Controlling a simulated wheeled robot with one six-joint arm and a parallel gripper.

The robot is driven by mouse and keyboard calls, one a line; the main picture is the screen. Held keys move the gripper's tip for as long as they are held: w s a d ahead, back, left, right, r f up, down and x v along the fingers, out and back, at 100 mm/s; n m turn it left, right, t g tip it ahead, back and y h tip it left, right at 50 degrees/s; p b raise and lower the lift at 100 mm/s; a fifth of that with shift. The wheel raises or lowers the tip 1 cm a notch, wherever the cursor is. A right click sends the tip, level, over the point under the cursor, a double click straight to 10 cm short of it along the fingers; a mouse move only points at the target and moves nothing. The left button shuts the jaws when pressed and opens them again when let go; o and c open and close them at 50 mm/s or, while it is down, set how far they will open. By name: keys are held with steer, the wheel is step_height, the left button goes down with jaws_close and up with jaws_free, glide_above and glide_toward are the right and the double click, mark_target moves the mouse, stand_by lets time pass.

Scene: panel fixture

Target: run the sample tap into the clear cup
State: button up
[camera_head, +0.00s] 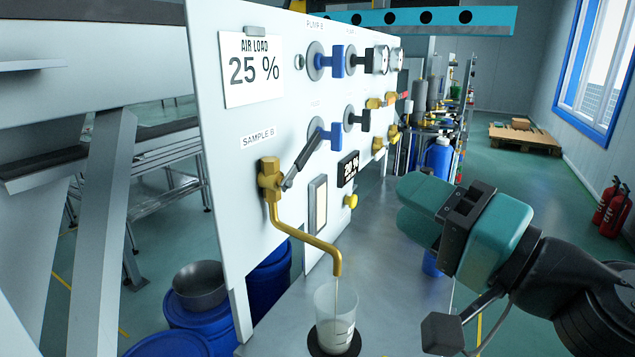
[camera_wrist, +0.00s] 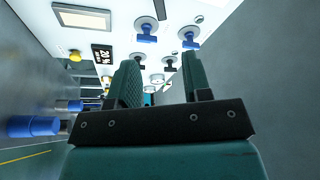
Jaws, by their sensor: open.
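The brass sample tap (camera_head: 270,180) is on the white panel under the label "SAMPLE B". Its dark lever (camera_head: 303,160) slants up and to the right. The brass spout curves down over the clear cup (camera_head: 334,325), which stands upright on a dark round base. Pale liquid shows in the cup's lower part, and a thin pale line under the spout looks like a stream. My gripper (camera_head: 418,212) is open and empty, well to the right of the tap and apart from it. The wrist view shows its two fingers (camera_wrist: 160,85) spread, with no tap or cup visible there.
The panel also carries blue-handled valves (camera_head: 337,61), a "25 %" card (camera_head: 252,68), a dark display (camera_head: 348,168) and a yellow knob (camera_head: 351,201). Blue drums (camera_head: 205,325) stand below left. The grey bench top (camera_head: 385,270) between cup and gripper looks clear.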

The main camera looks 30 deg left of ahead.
mark_target(313, 149)
steer(key=w+r+n+g+p, duration=0.35)
steer(key=w+g+p, duration=0.2)
steer(key=p, duration=0.55)
steer(key=shift+g+h, duration=0.35)
steer(key=shift+h, duration=0.05)
steer(key=a+p, duration=0.2)
steer(key=a, duration=0.3)
steer(key=a+p, duration=0.2)
steer(key=a, duration=0.3)
steer(key=a+p, duration=0.2)
steer(key=a, duration=0.4)
steer(key=shift+s+f+p, duration=0.1)
steer(key=shift+f+p, duration=0.2)
steer(key=shift+f, duration=0.1)
jaws_close()
steer(key=shift+f, duration=0.1)
